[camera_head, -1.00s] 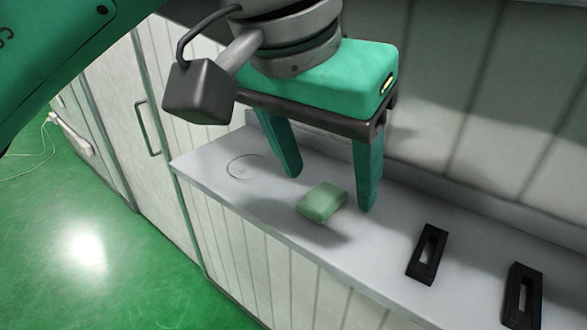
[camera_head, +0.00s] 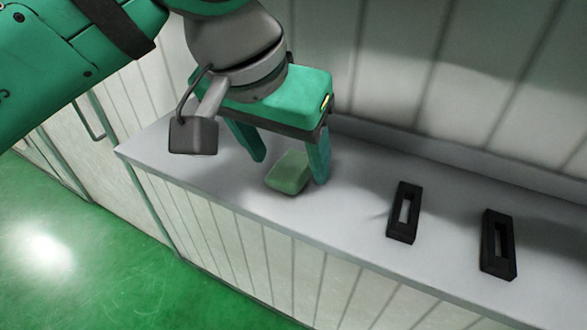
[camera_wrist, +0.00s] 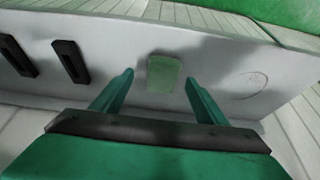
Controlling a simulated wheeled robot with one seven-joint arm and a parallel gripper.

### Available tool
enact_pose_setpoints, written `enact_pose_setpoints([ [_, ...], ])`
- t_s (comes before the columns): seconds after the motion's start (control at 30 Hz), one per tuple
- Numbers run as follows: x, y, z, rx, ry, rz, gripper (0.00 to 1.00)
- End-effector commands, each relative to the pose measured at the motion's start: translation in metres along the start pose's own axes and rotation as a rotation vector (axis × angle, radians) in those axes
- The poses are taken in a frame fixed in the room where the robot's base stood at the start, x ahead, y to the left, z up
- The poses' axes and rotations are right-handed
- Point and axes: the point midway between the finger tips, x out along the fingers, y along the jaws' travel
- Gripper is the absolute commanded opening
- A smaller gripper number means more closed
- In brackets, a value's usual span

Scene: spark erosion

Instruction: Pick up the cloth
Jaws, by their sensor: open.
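The cloth (camera_head: 289,172) is a small pale green folded pad lying on the grey counter (camera_head: 345,205). It also shows in the wrist view (camera_wrist: 164,73), ahead of the fingers and roughly midway between their lines. My gripper (camera_head: 290,168) is open and points down over the counter, with green fingers on either side of the cloth in the head view. In the wrist view my gripper (camera_wrist: 158,82) has empty space between its fingertips. Whether the fingertips reach the cloth's height I cannot tell.
Two black slotted holders (camera_head: 404,212) (camera_head: 498,244) stand on the counter to the right of the cloth. A panelled wall rises behind the counter. A thin circle mark (camera_wrist: 252,85) shows on the counter in the wrist view. The counter between cloth and holders is clear.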

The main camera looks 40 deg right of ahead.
Motion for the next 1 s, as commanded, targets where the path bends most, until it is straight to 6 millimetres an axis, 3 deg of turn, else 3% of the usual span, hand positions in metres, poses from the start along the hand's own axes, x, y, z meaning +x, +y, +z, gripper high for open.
enact_pose_setpoints([
  [0.2,0.025,-0.004,0.003,-0.008,-0.002,-0.005,0.67],
  [0.5,0.029,-0.004,0.003,-0.009,0.000,-0.005,0.67],
  [0.7,0.030,-0.002,0.001,-0.004,0.000,-0.003,0.23],
  [1.0,0.030,0.001,-0.001,0.002,0.000,0.000,0.20],
])
